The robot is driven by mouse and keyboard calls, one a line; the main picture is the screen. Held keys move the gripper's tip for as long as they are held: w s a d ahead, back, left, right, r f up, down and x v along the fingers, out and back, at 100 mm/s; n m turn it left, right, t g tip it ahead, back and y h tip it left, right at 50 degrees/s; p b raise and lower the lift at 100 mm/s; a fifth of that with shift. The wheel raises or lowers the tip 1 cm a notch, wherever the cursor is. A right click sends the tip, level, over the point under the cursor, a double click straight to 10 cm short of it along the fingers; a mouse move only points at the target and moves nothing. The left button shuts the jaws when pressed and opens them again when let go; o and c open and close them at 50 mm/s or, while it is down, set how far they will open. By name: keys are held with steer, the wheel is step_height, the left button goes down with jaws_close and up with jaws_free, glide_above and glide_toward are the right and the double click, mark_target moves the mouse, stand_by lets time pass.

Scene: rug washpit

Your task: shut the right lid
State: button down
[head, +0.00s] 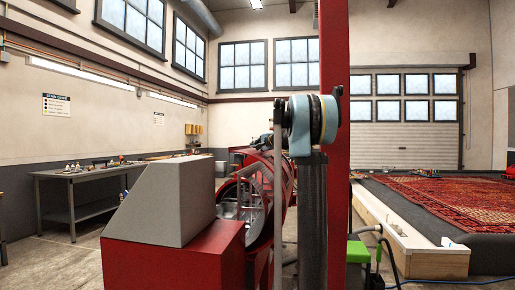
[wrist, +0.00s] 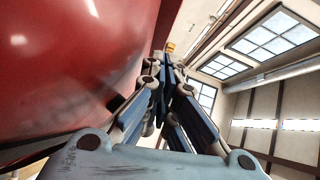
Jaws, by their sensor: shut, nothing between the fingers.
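A red machine (head: 175,262) with a sloped grey box (head: 172,205) on it stands left of my arm in the head view. Behind the box is a red rounded frame with a barred opening (head: 240,200), partly covered by my arm. I cannot tell for certain which part is the right lid. In the wrist view a large, smooth red curved surface (wrist: 70,60) fills the left side. My gripper (wrist: 168,52) is shut and empty, its fingers pointing away from the camera beside this surface. I cannot tell whether they touch it. In the head view my gripper is not clearly seen.
A workbench (head: 85,180) with small items stands along the left wall. At right, a patterned red rug (head: 440,195) lies on a dark raised bed with a pale wooden edge (head: 405,240). A green object (head: 358,251) and a blue hose (head: 450,282) are near it. Floor shows at left.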

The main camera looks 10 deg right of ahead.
mark_target(247, 146)
steer(key=shift+x, duration=1.7)
steer(key=shift+a, duration=0.2)
